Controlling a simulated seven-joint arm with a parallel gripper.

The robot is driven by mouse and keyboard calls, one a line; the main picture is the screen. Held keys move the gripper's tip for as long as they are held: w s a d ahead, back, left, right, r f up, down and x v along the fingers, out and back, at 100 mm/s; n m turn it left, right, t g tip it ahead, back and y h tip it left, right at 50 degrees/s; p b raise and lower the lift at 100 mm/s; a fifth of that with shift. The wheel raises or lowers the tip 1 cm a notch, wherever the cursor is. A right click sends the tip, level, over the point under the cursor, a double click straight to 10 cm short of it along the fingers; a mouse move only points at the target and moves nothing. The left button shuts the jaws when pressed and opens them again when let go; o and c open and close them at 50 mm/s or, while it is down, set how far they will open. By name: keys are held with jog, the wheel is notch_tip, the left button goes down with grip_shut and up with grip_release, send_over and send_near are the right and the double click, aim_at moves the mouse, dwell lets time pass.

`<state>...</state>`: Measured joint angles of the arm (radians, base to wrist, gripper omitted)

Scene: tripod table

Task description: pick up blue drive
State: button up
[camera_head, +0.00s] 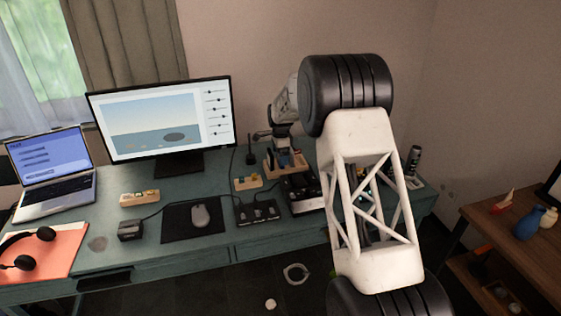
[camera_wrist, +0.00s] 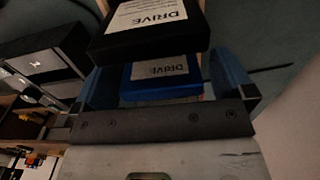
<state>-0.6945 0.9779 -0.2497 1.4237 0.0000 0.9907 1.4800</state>
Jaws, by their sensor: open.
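In the wrist view, the blue drive (camera_wrist: 160,88) has a pale label reading DRIVE and lies between my gripper's two blue fingers (camera_wrist: 166,76). The fingers are open, one on each side of it, and I cannot tell whether either touches it. A black drive (camera_wrist: 150,36), also labelled DRIVE, is just beyond it and partly covers its far edge. In the head view, my gripper (camera_head: 284,150) is small, over a wooden holder (camera_head: 271,168) on the desk. The drives are too small to tell apart there.
A dark box (camera_head: 302,195) stands in front of the holder. A monitor (camera_head: 165,118) is to its left, with a mouse (camera_head: 200,215) on a dark mat (camera_head: 178,222). A small wooden block (camera_head: 248,182) lies beside the holder. My arm hides part of the desk's right side.

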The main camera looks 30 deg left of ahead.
jog(key=shift+f, duration=0.25)
dwell(0.4)
jog(key=c, duration=1)
jog(key=shift+r, duration=0.1)
jog(key=shift+r, duration=4.95)
jog(key=shift+d, duration=0.1)
jog(key=s+d+r, duration=0.2)
jog(key=s+d, duration=0.8)
jog(key=shift+d, duration=0.35)
